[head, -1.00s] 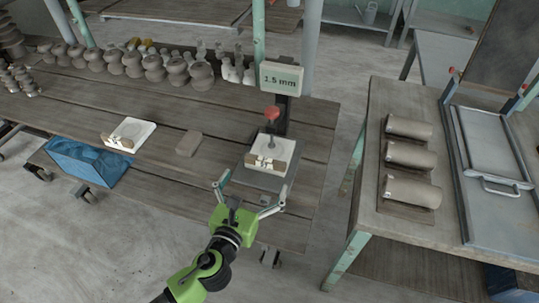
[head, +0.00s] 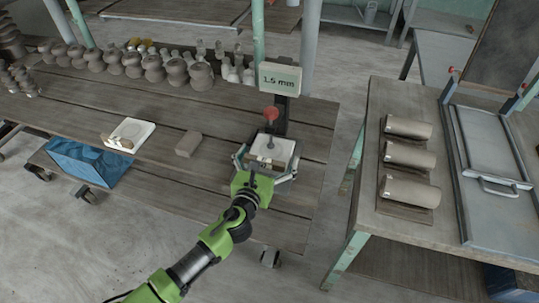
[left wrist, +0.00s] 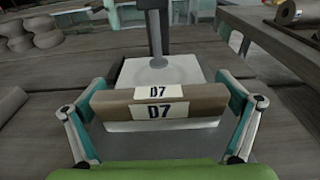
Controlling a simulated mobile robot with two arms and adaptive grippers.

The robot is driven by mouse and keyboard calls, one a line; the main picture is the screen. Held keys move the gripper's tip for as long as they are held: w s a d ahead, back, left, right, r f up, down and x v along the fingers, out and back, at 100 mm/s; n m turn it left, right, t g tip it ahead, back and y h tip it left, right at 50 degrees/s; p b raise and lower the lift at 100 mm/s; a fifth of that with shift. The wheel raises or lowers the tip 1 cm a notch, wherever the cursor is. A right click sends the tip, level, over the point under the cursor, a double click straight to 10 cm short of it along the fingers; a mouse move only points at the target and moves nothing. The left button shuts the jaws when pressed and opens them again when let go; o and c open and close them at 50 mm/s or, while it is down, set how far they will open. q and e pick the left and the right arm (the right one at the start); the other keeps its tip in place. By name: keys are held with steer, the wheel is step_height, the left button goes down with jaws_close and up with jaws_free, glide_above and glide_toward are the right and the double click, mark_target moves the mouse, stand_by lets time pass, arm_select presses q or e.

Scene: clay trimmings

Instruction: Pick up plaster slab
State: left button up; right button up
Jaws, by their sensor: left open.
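A white plaster slab (head: 283,147) sits on the plate of a gauge stand on the long table. A brown clay piece with D7 labels (left wrist: 160,105) lies across its near edge. In the left wrist view the slab (left wrist: 190,70) shows behind and below this piece. The gauge's grey stem comes down to the slab's top. My left gripper (head: 265,168) is open, its fingers spread to the left and right of the slab and the D7 piece; contact cannot be told. A second white slab (head: 132,130) with a pale piece on it lies farther left. My right gripper is not in view.
The gauge has a red knob (head: 270,114) and a sign reading 1.5 mm (head: 280,79). A brown block (head: 188,143) lies left of the stand. Several clay pots (head: 153,68) line the table's back. A side table (head: 390,225) at right bears clay cylinders.

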arm_select(q)
steer(key=c, duration=1.4)
steer(key=shift+r, duration=0.2)
